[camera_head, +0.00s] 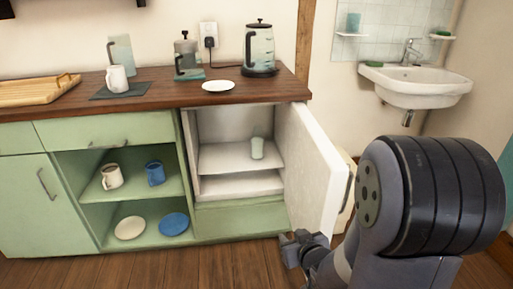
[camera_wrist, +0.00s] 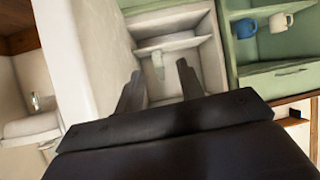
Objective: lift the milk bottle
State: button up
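The milk bottle, a small pale-green container (camera_head: 257,148), stands upright on the middle shelf of an open white fridge (camera_head: 225,122). In the wrist view the bottle (camera_wrist: 158,68) appears between my two fingers, farther off inside the fridge. My gripper (camera_head: 300,243) is low in front of the fridge, beside the lower edge of the open door. In the wrist view my gripper (camera_wrist: 159,72) is open, its two dark fingers apart with nothing between them. It does not touch the bottle.
The white fridge door (camera_head: 316,170) stands open to the right, close to my arm; it also shows on the left in the wrist view (camera_wrist: 85,60). Left of the fridge are open green shelves with mugs (camera_head: 155,173) and plates (camera_head: 173,223). The wooden counter (camera_head: 150,90) lies above.

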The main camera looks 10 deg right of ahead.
aim_at(258, 139)
jog(key=i+j+z, duration=0.4)
jog(key=i+j, duration=0.2)
jog(key=i+j+z, duration=0.35)
jog(key=i+j, duration=0.15)
jog(key=j, duration=0.3)
jog(key=i+j+z, duration=0.2)
jog(key=j, duration=0.2)
jog(key=i+j+z, duration=0.2)
jog(key=j, duration=0.25)
